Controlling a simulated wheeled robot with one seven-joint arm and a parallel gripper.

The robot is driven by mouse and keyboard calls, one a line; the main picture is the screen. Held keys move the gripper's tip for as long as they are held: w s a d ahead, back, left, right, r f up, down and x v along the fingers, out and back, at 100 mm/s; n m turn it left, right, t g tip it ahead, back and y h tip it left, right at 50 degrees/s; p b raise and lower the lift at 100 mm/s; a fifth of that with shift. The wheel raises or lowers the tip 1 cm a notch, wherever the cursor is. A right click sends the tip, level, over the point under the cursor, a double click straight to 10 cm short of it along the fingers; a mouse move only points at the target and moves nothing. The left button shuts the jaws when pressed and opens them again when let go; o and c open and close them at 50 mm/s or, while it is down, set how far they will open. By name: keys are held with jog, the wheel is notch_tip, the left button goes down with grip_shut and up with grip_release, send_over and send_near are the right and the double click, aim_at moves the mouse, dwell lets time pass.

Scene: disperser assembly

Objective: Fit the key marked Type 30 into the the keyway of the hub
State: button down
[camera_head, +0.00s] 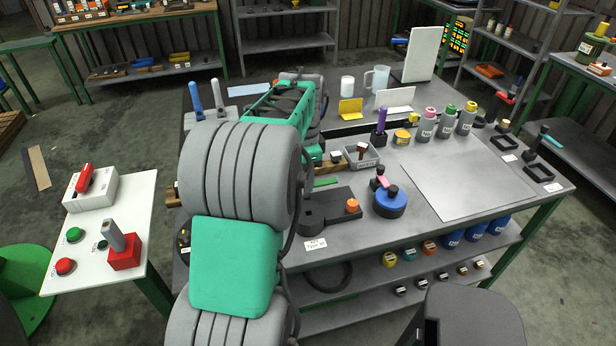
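A white label (315,244) on the table's front edge carries small text that I cannot read with certainty. Behind it lies a dark flat fixture (332,207) with an orange knob (352,205). To its right stands a round blue part (391,207) with black knobs and a small pink piece on top. I cannot tell which part is the hub, and I see no keyway. No key marked Type 30 can be made out. My green and grey arm covers the table's left part. My gripper cannot be made out.
A grey tray (362,157) with small parts sits behind the fixture. A bare grey plate (465,180) covers the table's right part, with several bottles (446,122) behind it. A white side table (120,220) with buttons stands left. Coloured containers (451,238) fill the lower shelf.

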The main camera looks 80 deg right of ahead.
aim_at(308, 196)
jog(key=shift+s+d, duration=0.15)
jog(key=shift+s, duration=0.3)
jog(key=shift+w, duration=0.1)
jog(key=shift+f, duration=0.2)
jog(key=shift+f+b, duration=1.6)
jog(key=shift+f, duration=1.1)
jog(key=shift+f, duration=0.15)
jog(key=shift+f, duration=0.3)
jog(key=shift+f+b, duration=1.1)
jog(key=shift+f, duration=0.95)
